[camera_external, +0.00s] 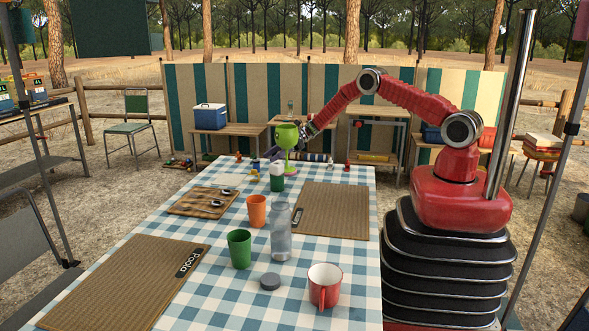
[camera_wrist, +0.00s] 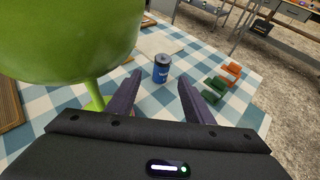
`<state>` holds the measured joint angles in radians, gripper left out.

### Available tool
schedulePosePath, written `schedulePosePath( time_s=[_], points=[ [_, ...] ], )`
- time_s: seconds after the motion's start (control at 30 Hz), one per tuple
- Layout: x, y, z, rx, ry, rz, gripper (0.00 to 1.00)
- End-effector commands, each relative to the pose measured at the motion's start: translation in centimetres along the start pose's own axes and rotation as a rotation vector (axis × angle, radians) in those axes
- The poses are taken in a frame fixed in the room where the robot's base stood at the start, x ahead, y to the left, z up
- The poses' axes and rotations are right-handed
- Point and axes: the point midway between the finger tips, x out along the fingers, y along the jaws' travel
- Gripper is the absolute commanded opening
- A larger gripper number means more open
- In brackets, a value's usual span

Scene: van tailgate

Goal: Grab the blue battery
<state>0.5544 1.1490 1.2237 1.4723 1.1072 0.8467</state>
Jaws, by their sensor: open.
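The blue battery (camera_wrist: 161,70) stands upright on the checked tablecloth in the wrist view, with a dark body and a greyish top. My gripper (camera_wrist: 158,88) is open, with its two dark fingers apart and the battery beyond and between their tips. Nothing is held. In the external view my gripper (camera_external: 283,143) is low over the far end of the table, partly behind a green goblet (camera_external: 287,136). The battery cannot be made out there. The goblet looms large at the left of the wrist view (camera_wrist: 70,40), close to my gripper.
Small green and orange items (camera_wrist: 222,80) lie right of the battery. The checked table (camera_external: 215,285) also bears a white-and-green container (camera_external: 277,178), an orange cup (camera_external: 256,211), a clear bottle (camera_external: 281,235), a green cup (camera_external: 239,249) and a red mug (camera_external: 324,284). A pale sheet lies behind the battery.

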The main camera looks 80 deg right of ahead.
Motion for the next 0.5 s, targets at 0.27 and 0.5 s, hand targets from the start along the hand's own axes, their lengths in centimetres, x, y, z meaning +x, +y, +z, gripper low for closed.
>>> schedulePosePath(
  time_s=[0.27, 0.5],
  points=[
    [2.0, 0.0, 0.0, 0.000, 0.000, -0.001, 0.47],
    [2.0, 0.0, 0.0, 0.000, 0.000, -0.001, 0.47]
  ],
)
